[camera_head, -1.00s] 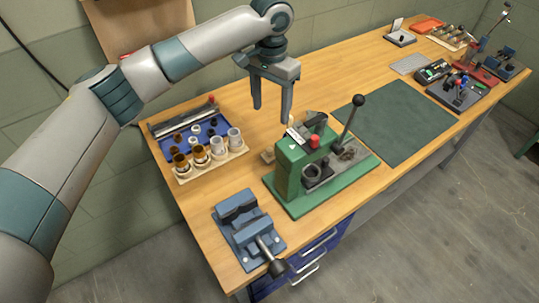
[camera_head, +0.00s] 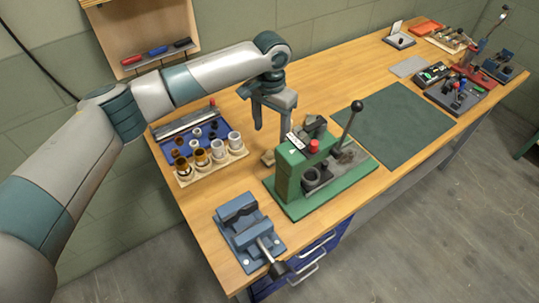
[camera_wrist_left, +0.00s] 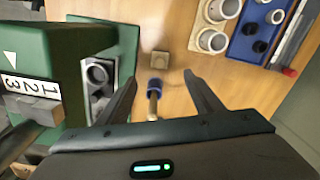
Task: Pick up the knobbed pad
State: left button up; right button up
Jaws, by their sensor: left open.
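A small tan square block with a round feature on its top, which looks like the knobbed pad (camera_wrist_left: 161,59), lies on the bench beyond my fingertips in the left wrist view. In the head view this tan block (camera_head: 267,157) shows just left of the green press, partly hidden by it. My left gripper (camera_wrist_left: 161,86) is open and empty, pointing down above the bench behind the press; it also shows in the head view (camera_head: 271,125). A blue-ended piece with a wooden handle (camera_wrist_left: 154,92) appears between the fingers, apart from them. My right gripper is out of view.
The green press (camera_head: 290,177) stands close beside the gripper, with its lever raised. A blue tray (camera_head: 170,150) and a wooden holder with several cups (camera_head: 243,152) lie to the left. A blue vise (camera_head: 237,222) is at the front. The dark mat (camera_head: 395,125) is clear.

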pick_arm(q)
jog(key=p, duration=0.2)
send_over(270, 152)
notch_tip(270, 152, down, 5)
jog(key=shift+w+d+f, duration=0.1)
jog(key=shift+f, duration=0.45)
jog(key=shift+f+p, duration=0.4)
jog(key=shift+p, duration=0.1)
notch_tip(270, 152, down, 4)
jog(key=shift+r+p, duration=0.15)
jog(key=shift+p, duration=0.8)
jog(key=shift+f, duration=0.35)
jog(key=shift+c, duration=0.7)
jog(key=c, duration=1)
